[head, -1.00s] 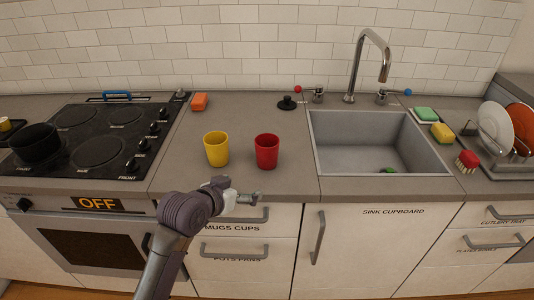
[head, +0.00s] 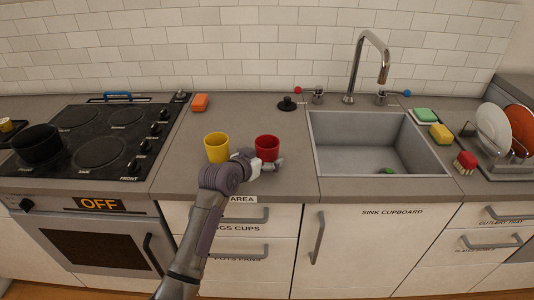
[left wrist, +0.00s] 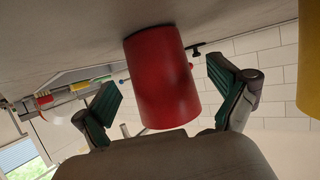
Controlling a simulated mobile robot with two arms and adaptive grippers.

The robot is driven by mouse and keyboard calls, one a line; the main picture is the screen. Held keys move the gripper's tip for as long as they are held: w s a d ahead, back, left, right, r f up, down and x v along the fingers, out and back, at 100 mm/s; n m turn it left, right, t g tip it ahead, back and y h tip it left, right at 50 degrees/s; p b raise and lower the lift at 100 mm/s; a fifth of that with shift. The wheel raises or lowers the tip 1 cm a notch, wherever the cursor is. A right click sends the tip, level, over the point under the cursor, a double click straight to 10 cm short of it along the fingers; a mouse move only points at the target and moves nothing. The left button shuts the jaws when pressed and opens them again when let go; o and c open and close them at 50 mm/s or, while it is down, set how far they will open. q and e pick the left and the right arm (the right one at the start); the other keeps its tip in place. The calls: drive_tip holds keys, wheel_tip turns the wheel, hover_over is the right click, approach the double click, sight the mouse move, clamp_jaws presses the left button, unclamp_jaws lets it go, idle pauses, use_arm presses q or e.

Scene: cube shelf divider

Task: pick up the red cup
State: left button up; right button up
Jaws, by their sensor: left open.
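The red cup (head: 267,146) stands on the counter between the yellow cup and the sink. My left gripper (head: 274,163) is right in front of it and hides its lower part in the head view. In the left wrist view the red cup (left wrist: 163,78) shows large, between the two open green-padded fingers of my left gripper (left wrist: 165,95). I cannot tell whether either finger touches it. My right gripper is not in view.
The yellow cup (head: 217,147) stands just left of the red cup, close to my left arm. The sink (head: 330,148) lies to the right and the stove (head: 100,124) to the left. The counter behind the red cup is mostly clear.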

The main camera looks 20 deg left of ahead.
use_arm(q)
drive_tip(key=x, duration=0.2)
drive_tip(key=shift+w+d+f, duration=0.1)
drive_tip(key=shift+w, duration=0.15)
drive_tip(key=c, duration=1.2)
drive_tip(key=shift+c, duration=0.6)
